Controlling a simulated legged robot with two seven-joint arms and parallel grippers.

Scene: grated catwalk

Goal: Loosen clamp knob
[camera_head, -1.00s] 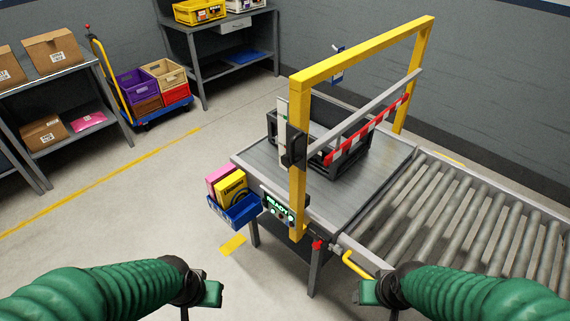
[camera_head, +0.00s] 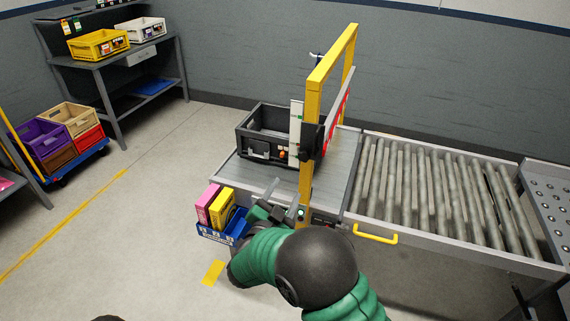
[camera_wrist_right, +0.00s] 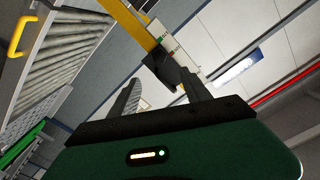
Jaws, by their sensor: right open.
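The black clamp knob (camera_head: 312,139) sits on the near post of the yellow frame (camera_head: 334,60), beside a white scale strip (camera_head: 296,120). My right gripper (camera_head: 283,190) is open and empty, below and slightly left of the knob, in front of the table's near edge. In the right wrist view, a black clamp part (camera_wrist_right: 168,68) on the yellow post (camera_wrist_right: 130,22) shows beyond and between the two spread fingers (camera_wrist_right: 161,88); the fingers appear apart from it. My left gripper is out of view.
A black crate (camera_head: 252,134) stands on the metal table (camera_head: 236,171) behind the post. A blue bin (camera_head: 211,234) with pink and yellow boxes hangs close to the left of my right gripper. A roller conveyor (camera_head: 430,190) lies to the right.

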